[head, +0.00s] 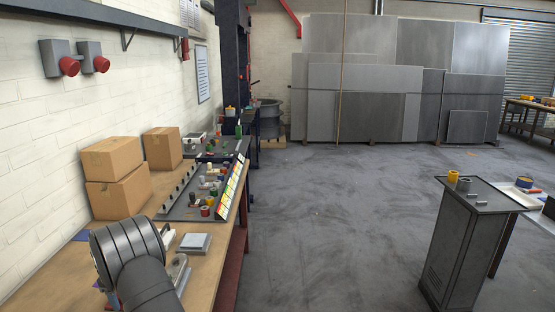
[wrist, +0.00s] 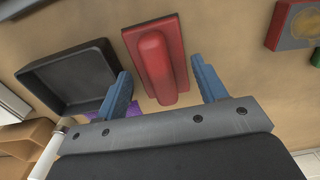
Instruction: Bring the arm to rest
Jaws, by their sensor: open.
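My gripper (wrist: 160,66) shows in the wrist view with its two blue fingers apart. Nothing is held between them. A red block with a rounded raised ridge (wrist: 153,55) lies on the tan bench surface (wrist: 222,30) beyond and between the fingers. I cannot tell how far above it the fingers are. In the head view my dark arm is over the near end of the wooden bench (head: 215,248), at lower left. The arm hides most of my gripper there.
In the wrist view a black tray (wrist: 62,98) lies left of the fingers, a purple patch (wrist: 133,110) by the left finger, and a red box with a yellow disc (wrist: 297,22) upper right. The head view shows cardboard boxes (head: 112,160), a sloped rack (head: 180,212) and a grey cabinet (head: 462,250).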

